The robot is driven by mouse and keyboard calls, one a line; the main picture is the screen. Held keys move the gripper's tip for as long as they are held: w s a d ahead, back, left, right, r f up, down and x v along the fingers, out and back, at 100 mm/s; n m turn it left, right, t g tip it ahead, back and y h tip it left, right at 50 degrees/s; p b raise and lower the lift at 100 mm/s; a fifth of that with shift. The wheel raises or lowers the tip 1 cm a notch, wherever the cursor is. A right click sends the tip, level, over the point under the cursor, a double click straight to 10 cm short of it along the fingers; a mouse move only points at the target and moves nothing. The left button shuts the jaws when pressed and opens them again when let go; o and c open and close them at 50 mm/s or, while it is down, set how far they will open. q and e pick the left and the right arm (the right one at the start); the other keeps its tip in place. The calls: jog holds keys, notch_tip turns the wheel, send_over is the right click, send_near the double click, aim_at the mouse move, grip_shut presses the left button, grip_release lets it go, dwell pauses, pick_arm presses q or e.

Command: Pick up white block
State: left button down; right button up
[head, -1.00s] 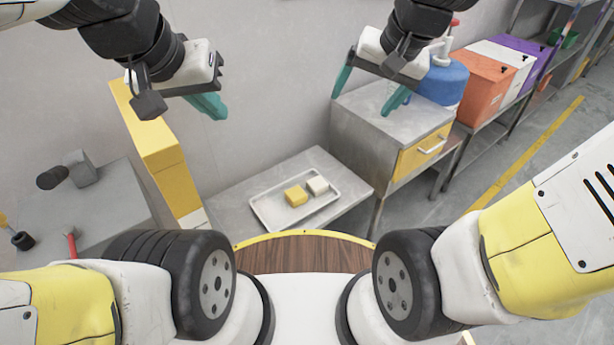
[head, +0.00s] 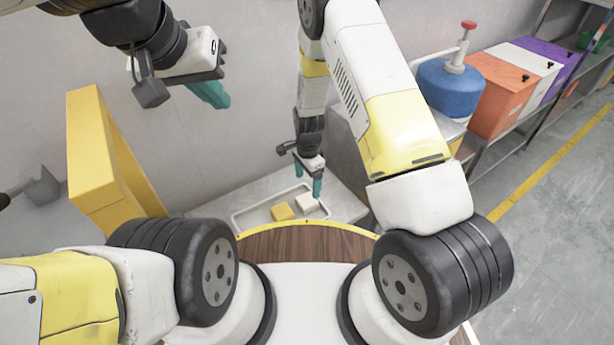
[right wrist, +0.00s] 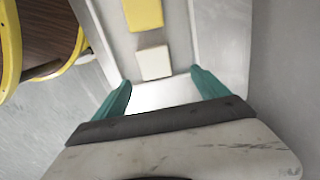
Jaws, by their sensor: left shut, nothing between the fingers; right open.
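The white block (head: 307,201) lies on a light tray (head: 243,219) on a low table, right beside a yellow block (head: 282,212). My right gripper (head: 308,182) is open and hangs just above and behind the white block. In the right wrist view the white block (right wrist: 154,62) is ahead of the gap between the teal fingers (right wrist: 160,95), with nothing between them. The yellow block (right wrist: 143,14) shows just beyond it. My left gripper (head: 212,95) is shut and empty, high up at the left.
A tall yellow box (head: 95,150) stands left of the tray. A blue pump container (head: 449,82) and orange (head: 500,92), white and purple bins stand at the right. The wooden round edge (head: 300,243) is in front of the tray.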

aim_at(307, 200)
jog(key=f, duration=0.6)
jog(key=s+f, duration=0.1)
jog(key=f, duration=0.2)
jog(key=shift+a, duration=0.1)
jog(key=c, duration=1.6)
